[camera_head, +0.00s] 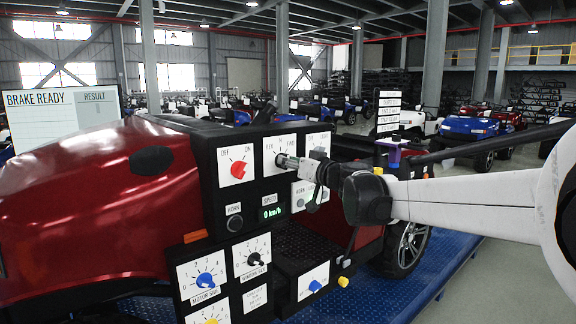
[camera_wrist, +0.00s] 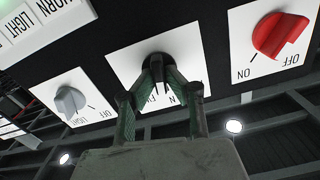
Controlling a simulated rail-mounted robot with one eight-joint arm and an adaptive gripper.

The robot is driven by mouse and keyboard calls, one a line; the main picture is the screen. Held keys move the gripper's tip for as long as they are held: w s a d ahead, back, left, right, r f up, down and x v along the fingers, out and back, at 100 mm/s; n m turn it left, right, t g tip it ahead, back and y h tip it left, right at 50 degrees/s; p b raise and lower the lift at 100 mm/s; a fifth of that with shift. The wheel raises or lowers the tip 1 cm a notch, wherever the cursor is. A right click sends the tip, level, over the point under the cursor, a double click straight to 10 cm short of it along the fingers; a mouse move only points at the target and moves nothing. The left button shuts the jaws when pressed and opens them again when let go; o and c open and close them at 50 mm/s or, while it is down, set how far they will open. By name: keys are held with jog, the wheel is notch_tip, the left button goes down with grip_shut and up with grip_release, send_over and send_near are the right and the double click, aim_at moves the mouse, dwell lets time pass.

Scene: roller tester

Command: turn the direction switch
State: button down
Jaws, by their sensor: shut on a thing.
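The direction switch is a black knob (camera_wrist: 157,59) on a white plate lettered with N and other partly hidden marks. Its plate (camera_head: 270,146) is in the upper row of the black panel in the head view, right of the red on/off knob (camera_head: 239,169). My gripper (camera_head: 283,160) reaches in from the right and meets this plate. In the wrist view, the two fingers of my gripper (camera_wrist: 158,80) close around the knob from both sides. The fingers hide most of the knob and part of the lettering, so its exact setting cannot be told.
The grey light knob (camera_wrist: 70,103) and the red knob (camera_wrist: 280,36) flank the switch closely in the wrist view. Below are a speed display (camera_head: 271,213) reading 0 km/h, a blue knob (camera_head: 205,280) and a black knob (camera_head: 254,259). A screen (camera_head: 62,118) reads BRAKE READY.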

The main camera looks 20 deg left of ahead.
jog(key=shift+n, duration=1)
jog(key=c, duration=1.8)
grip_release()
jog(key=shift+o, duration=0.2)
jog(key=shift+s+d, duration=0.1)
jog(key=v, duration=1.2)
